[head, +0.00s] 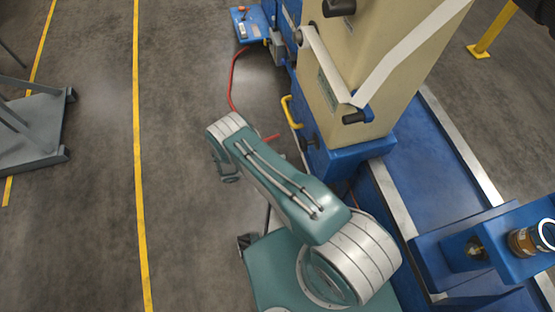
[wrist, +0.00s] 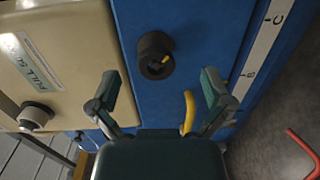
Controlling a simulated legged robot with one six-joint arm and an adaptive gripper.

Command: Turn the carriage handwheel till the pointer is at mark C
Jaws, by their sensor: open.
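In the wrist view my gripper (wrist: 160,92) is open and empty, its two fingers spread in front of the blue machine face. A round black hub (wrist: 155,55) with a small yellow mark lies beyond and between the fingertips, apart from them; I cannot tell if it is the carriage handwheel. A white scale strip (wrist: 262,50) at upper right shows the letters C and B. I cannot make out a pointer on it. A yellow curved handle (wrist: 188,110) is near the right finger, and it also shows in the head view (head: 291,112).
A red hose (head: 233,85) lies on the floor. A grey stand (head: 35,130) is at far left. The floor between is clear.

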